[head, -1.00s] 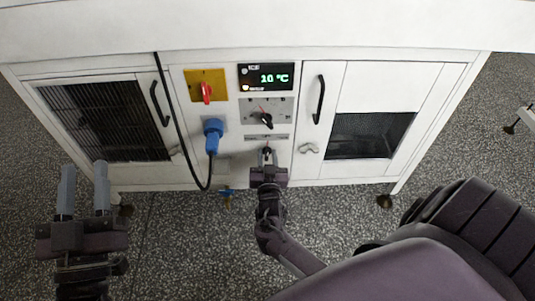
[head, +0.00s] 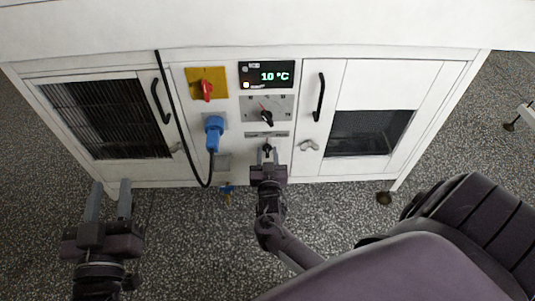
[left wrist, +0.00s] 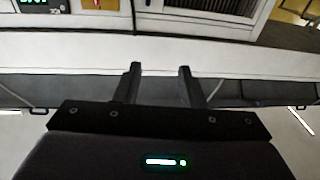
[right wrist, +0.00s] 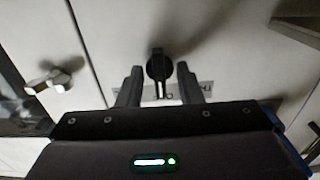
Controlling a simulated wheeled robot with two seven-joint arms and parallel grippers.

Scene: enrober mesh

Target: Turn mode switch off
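A black rotary knob (head: 267,147) sits low on the white cabinet's control column, under a small label strip (head: 266,134). A second black knob with a red mark (head: 266,118) is on a grey plate above it. I cannot read which is the mode switch. My right gripper (head: 267,158) is at the lower knob. In the right wrist view its fingers (right wrist: 157,85) are open, and the knob (right wrist: 158,64) shows in the gap at their tips; contact cannot be told. My left gripper (head: 109,190) is open and empty, low at the left; its fingers (left wrist: 159,72) are apart.
A red handle on a yellow plate (head: 206,87), a blue plug with a black cable (head: 214,132) and a 10 °C display (head: 266,75) are nearby. Door handles (head: 319,98) (head: 160,101) and a latch (head: 308,145) flank the column.

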